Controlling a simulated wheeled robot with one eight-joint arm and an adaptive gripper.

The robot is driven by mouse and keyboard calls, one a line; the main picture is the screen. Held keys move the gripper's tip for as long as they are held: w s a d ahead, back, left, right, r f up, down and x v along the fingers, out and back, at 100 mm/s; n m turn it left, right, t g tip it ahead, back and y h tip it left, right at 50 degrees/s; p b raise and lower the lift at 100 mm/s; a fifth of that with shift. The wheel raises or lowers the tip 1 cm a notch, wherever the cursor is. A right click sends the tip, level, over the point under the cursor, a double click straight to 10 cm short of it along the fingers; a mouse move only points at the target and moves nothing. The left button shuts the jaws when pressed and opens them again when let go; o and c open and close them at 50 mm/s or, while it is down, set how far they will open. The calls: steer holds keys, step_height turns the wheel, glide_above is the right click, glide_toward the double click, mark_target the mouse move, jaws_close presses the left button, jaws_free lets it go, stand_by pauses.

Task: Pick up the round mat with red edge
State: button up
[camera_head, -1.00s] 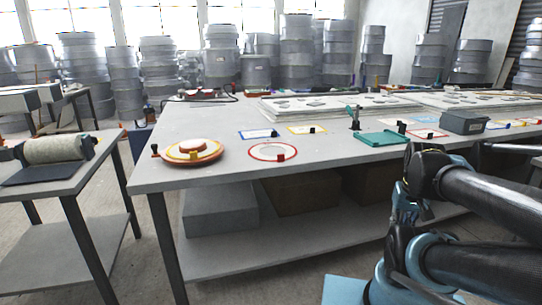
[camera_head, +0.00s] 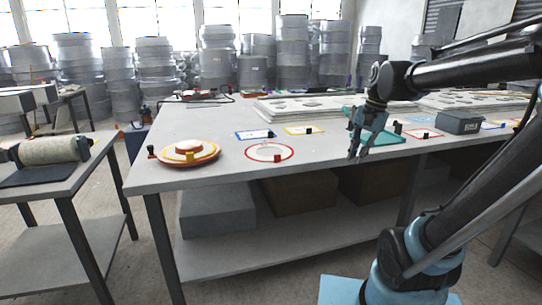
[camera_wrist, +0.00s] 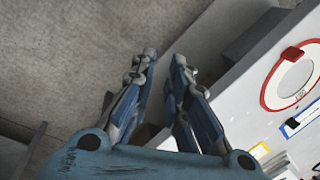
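The round mat with red edge (camera_head: 268,152) lies flat near the front edge of the grey table in the head view, with a white middle and a small red block on its rim. In the wrist view the fingers (camera_wrist: 164,57) are over the floor beside the table.
A yellow-and-red round piece (camera_head: 190,153) lies left of the mat. A blue-edged card (camera_head: 255,135) and a yellow-edged card (camera_head: 303,130) lie behind it. A green tray (camera_head: 385,138) is partly hidden behind my gripper. A grey box (camera_head: 459,122) stands farther right.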

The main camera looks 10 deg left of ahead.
steer(key=w+a+r+m+g+y, duration=0.1)
steer(key=w+a+r+m+g, duration=0.15)
steer(key=w+a+r, duration=0.6)
steer(key=w+a+r+m+g+y, duration=0.1)
steer(key=w+a+m, duration=0.3)
steer(key=a, duration=1)
steer(key=shift+t, duration=0.25)
steer(key=x, duration=1.1)
steer(key=d+x, duration=0.1)
steer(key=x, duration=0.5)
steer(key=shift+w+a+f, duration=0.15)
steer(key=shift+w+f, duration=0.15)
steer(key=shift+f, duration=0.25)
steer(key=shift+c, duration=0.5)
jaws_close()
